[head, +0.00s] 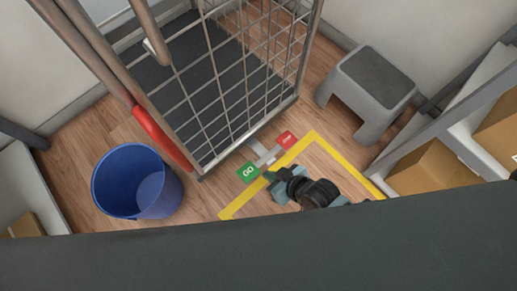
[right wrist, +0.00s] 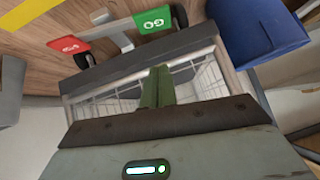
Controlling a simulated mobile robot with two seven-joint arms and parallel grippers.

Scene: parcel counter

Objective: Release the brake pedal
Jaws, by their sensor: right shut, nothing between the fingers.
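The brake pedal sits low at the near end of the wire cage trolley (head: 235,95). It has a green GO plate (head: 248,172) and a red plate (head: 287,140) on a grey bar (head: 266,156). In the right wrist view the green plate (right wrist: 153,19) and the red plate (right wrist: 70,48) lie at the top, beyond the fingers. My right gripper (head: 270,177) is close beside the green plate; I cannot tell whether they touch. Its fingers (right wrist: 157,88) are shut and empty. My left gripper is out of view.
A blue bucket (head: 117,181) stands left of the trolley. A grey step stool (head: 368,80) stands to the right, near shelves with cardboard boxes (head: 432,170). Yellow tape (head: 345,163) marks the wooden floor around my right gripper. A red-sleeved bar (head: 158,135) runs along the trolley's left side.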

